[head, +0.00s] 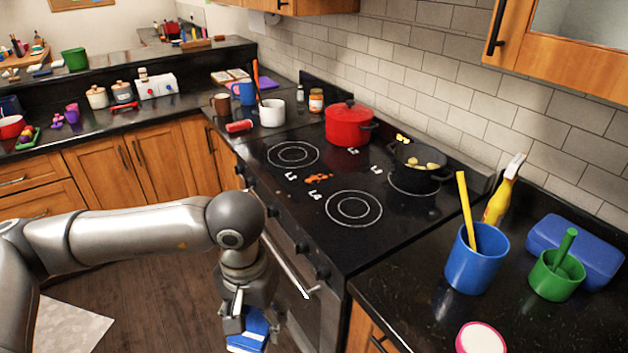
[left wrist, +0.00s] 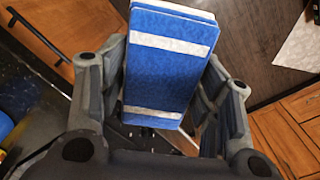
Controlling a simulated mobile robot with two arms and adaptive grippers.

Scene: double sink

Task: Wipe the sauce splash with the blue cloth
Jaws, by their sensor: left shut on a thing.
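The orange-red sauce splash (head: 318,179) lies on the black stove top (head: 268,175), between the front burner rings and small white marks. My left gripper (head: 240,318) is low in front of the stove, below the counter edge and apart from the splash. It is shut on the blue cloth (head: 247,333), a folded blue block with white stripes. In the left wrist view the cloth (left wrist: 168,65) sits between the two fingers. My right gripper is not in view.
A red pot (head: 348,126) and a black pan (head: 418,168) with yellow pieces stand on the rear burners. A white mug (head: 272,113) stands left of the stove. A blue cup (head: 475,262) and green mortar (head: 556,278) stand on the right counter. The front burners are clear.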

